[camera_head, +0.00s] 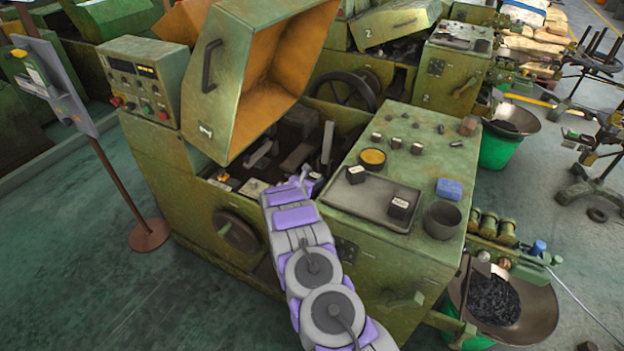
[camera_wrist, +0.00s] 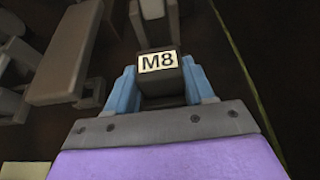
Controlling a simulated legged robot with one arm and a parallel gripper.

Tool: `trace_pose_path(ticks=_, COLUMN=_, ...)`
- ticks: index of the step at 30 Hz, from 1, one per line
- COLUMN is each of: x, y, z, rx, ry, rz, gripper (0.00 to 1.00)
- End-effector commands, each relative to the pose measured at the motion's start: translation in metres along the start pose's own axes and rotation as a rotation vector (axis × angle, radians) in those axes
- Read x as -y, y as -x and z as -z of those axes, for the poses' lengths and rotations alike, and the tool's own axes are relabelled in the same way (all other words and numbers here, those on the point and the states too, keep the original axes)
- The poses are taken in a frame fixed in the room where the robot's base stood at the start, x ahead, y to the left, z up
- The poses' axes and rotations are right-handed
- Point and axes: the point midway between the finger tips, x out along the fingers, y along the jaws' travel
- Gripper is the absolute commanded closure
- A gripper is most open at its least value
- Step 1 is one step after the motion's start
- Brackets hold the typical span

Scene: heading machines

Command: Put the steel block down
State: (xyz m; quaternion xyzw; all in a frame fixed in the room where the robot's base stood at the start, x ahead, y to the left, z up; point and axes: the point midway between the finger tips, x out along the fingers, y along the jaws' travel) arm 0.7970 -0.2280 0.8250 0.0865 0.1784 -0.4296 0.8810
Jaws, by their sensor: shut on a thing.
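The steel block (camera_wrist: 159,63) is a small dark block with a white M8 label on top. My gripper (camera_wrist: 161,84) is shut on it, with one blue finger on each side. In the head view my gripper (camera_head: 304,182) is over the machine's opening, left of the tray, with the held block (camera_head: 313,179) at its tip. In the wrist view a grey metal part (camera_wrist: 153,22) stands just beyond the block; I cannot tell whether they touch.
A shallow grey tray (camera_head: 372,204) on the green machine top holds two dark labelled blocks (camera_head: 356,174) (camera_head: 399,207). A blue block (camera_head: 449,188), a dark cup (camera_head: 441,220) and a yellow-filled dish (camera_head: 372,157) stand nearby. The raised hood (camera_head: 225,100) is at left.

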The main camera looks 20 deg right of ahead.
Motion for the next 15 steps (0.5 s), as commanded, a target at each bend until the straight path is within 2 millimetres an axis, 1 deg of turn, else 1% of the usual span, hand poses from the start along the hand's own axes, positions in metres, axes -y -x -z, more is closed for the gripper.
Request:
trace_pose_path(ticks=3, x=-0.0003, y=-0.0001, z=-0.0009, rx=0.002, ry=-0.001, rz=0.000, gripper=1.00)
trace_pose_path(ticks=4, x=-0.0001, y=-0.0002, z=-0.0006, rx=0.002, ry=-0.001, rz=0.000, gripper=0.45)
trace_pose_path(ticks=11, x=-0.0001, y=-0.0005, z=0.0002, rx=0.000, ry=0.000, rz=0.001, gripper=0.23)
trace_pose_path(ticks=12, x=-0.0001, y=-0.0006, z=0.0002, rx=0.000, ry=0.000, rz=0.001, gripper=0.22)
trace_pose_path(ticks=15, x=-0.0001, y=-0.0006, z=0.0003, rx=0.000, ry=0.000, rz=0.001, gripper=0.22)
